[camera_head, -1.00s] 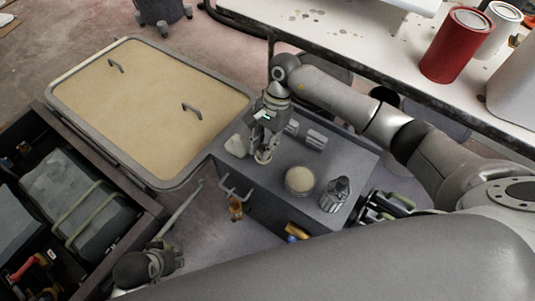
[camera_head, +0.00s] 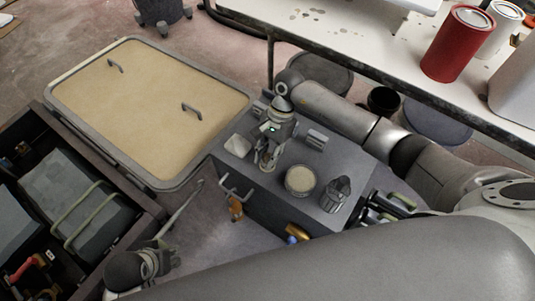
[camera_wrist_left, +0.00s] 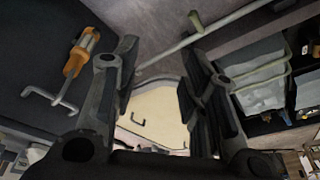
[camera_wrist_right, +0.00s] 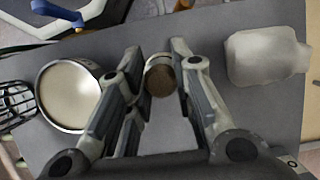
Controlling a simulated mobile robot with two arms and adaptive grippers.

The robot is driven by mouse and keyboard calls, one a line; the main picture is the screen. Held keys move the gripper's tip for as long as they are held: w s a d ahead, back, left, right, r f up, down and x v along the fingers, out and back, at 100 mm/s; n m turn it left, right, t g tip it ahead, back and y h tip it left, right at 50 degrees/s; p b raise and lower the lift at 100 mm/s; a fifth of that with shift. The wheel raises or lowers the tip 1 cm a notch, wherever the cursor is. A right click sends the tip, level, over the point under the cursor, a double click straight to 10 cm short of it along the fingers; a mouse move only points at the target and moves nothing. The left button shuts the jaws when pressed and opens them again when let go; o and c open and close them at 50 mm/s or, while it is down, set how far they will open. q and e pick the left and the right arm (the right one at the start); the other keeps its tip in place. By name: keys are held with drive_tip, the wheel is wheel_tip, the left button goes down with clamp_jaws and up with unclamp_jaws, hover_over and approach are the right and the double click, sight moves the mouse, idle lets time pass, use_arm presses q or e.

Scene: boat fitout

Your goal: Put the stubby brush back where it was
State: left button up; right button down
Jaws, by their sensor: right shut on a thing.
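My right gripper (camera_head: 268,152) is over the top of the grey cabinet (camera_head: 262,185), shut on a short round thing, which I take to be the stubby brush (camera_wrist_right: 160,78). In the right wrist view the brush shows a brown round end and a pale metallic band between the fingertips. Whether it touches the cabinet top I cannot tell. My left gripper (camera_wrist_left: 160,75) is open and empty, low beside the cabinet.
An orange-handled tool (camera_head: 236,206) hangs at the cabinet's side. A framed tan panel (camera_head: 150,105) lies left.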

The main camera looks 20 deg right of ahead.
drive_tip(key=c, duration=1.3)
unclamp_jaws()
drive_tip(key=shift+c, duration=0.2)
drive_tip(key=shift+o, duration=0.4)
drive_tip(key=shift+r, duration=0.15)
use_arm(q)
wheel_tip(320, 180, down, 4)
drive_tip(key=shift+s+f+p, duration=0.15)
drive_tip(key=shift+f+p, duration=0.05)
drive_tip(key=shift+p, duration=0.45)
use_arm(e)
drive_tip(key=v, duration=1.2)
